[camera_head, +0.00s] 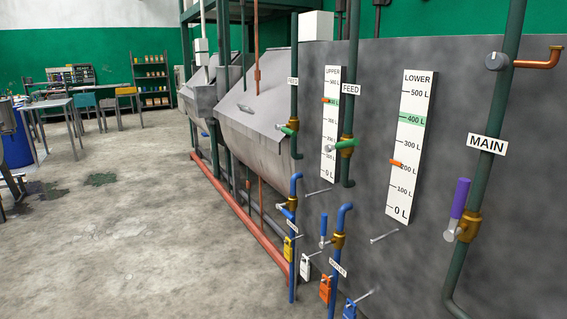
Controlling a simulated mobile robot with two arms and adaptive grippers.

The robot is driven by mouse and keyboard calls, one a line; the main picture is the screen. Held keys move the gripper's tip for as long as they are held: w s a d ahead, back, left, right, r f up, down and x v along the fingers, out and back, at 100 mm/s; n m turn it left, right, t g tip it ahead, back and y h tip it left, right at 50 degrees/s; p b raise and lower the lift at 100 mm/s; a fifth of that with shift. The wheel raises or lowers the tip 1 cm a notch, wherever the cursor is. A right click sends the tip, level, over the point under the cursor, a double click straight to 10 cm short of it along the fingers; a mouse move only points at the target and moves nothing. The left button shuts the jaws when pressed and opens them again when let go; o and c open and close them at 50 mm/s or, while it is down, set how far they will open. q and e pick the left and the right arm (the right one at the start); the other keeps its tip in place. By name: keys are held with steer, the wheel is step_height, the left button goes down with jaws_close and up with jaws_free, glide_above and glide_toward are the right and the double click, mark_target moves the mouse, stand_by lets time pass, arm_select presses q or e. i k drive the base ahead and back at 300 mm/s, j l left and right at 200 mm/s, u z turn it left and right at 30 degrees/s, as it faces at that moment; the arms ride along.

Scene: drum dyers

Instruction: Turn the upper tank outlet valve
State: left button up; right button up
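Two blue pipes with brass valves stand low on the grey wall. The left blue pipe (296,186), below the UPPER gauge (331,125), has a valve with a blue handle (287,213) slanting down to the left. The right blue pipe (346,208), nearer the LOWER gauge (411,140), has a blue handle (323,225) pointing up. Their small white labels are too small to read surely, so I cannot confirm which is the upper tank outlet valve. Neither gripper is in view.
Green FEED pipes (353,60) with green handles (347,144) run above. A MAIN pipe (498,110) with a purple handle (460,198) stands at right. Coloured tags (325,289) hang on low pegs. A red floor pipe (235,205) runs along the tanks (262,125). The left floor is mostly clear.

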mark_target(285, 211)
steer(key=i+j+z, duration=0.1)
steer(key=z, duration=0.7)
steer(key=i+j+z, duration=0.2)
steer(key=j, duration=0.15)
steer(key=i+j+z, duration=0.2)
steer(key=j, duration=0.15)
steer(key=i+j+z, duration=0.2)
steer(key=j, duration=0.15)
steer(key=j+z, duration=0.2)
steer(key=j, duration=0.15)
steer(key=j+z, duration=0.25)
steer(key=j, duration=0.15)
steer(key=i+j, duration=0.1)
steer(key=j, duration=0.7)
steer(key=i+j+z, duration=0.1)
steer(key=j, duration=0.7)
steer(key=i+j, duration=0.1)
steer(key=j, duration=0.75)
steer(key=i+j, duration=0.1)
steer(key=j, duration=0.7)
steer(key=k+l, duration=0.2)
steer(key=l, duration=0.15)
steer(key=k+l, duration=0.2)
steer(key=l, duration=0.15)
steer(key=i+j, duration=0.2)
steer(key=j, duration=0.15)
steer(key=i+j, duration=0.2)
steer(key=j, duration=0.15)
